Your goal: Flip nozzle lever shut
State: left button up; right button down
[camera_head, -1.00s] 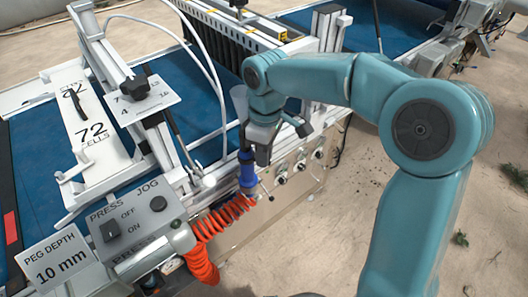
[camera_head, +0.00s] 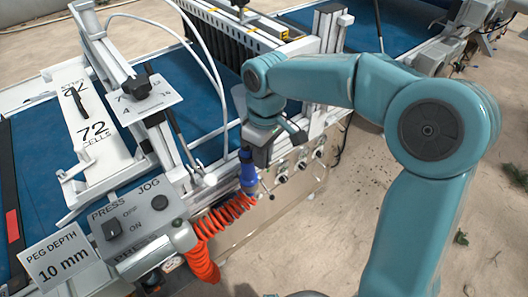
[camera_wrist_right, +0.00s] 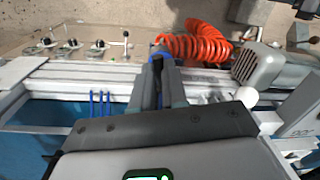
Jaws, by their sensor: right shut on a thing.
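My right gripper (camera_head: 250,153) is shut on a blue nozzle fitting (camera_head: 248,178) at the front of the seeder. The fitting joins an orange coiled hose (camera_head: 222,216). In the right wrist view the fingers (camera_wrist_right: 158,68) are closed around the blue part (camera_wrist_right: 160,52), mostly hiding it. A small lever with a dark ball end (camera_wrist_right: 126,36) stands just left of the fingers. I cannot tell whether it is the nozzle lever. My left gripper is not in view.
Several small valves (camera_head: 282,179) line the front panel. A grey press and jog control box (camera_head: 143,220) and a peg depth sign (camera_head: 55,262) stand left of the hose.

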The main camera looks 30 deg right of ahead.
jog(key=shift+a+m, duration=0.15)
jog(key=shift+m, duration=0.25)
dwell(0.9)
jog(key=c, duration=1.1)
grip_release()
jog(key=shift+c, duration=0.2)
notch_tip(320, 180, up, 16)
jog(key=d+p, duration=0.1)
jog(key=p, duration=0.2)
jog(key=shift+r+p, duration=0.15)
jog(key=shift+p, duration=0.2)
jog(key=shift+w, duration=0.1)
